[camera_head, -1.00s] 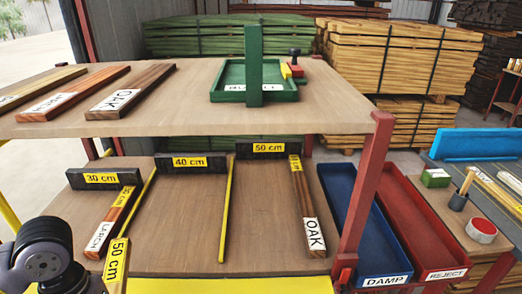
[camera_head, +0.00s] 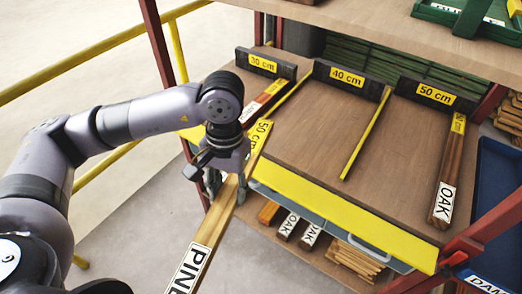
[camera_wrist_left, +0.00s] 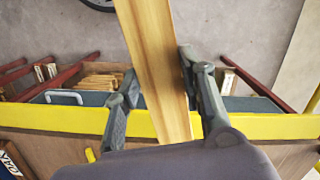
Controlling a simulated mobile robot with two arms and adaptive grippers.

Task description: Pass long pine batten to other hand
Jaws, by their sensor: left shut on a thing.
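The long pine batten (camera_head: 212,232) is a pale wooden strip with a white label reading "PINE", cut off at the bottom of the head view, and a yellow "50 cm" tag at its upper end. My left gripper (camera_head: 226,190) is shut on it near the tagged end, in front of the shelf's yellow edge. In the left wrist view the batten (camera_wrist_left: 155,62) runs between the two fingers of the gripper (camera_wrist_left: 158,98). The batten slopes down toward the bottom of the head view. My right gripper is not in view.
The sorting shelf (camera_head: 310,150) has stops marked 30, 40 and 50 cm. An oak batten (camera_head: 446,185) lies in the 50 cm lane, and another short batten (camera_head: 265,98) in the 30 cm lane. A blue tray (camera_head: 497,190) stands at right. Open floor lies left.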

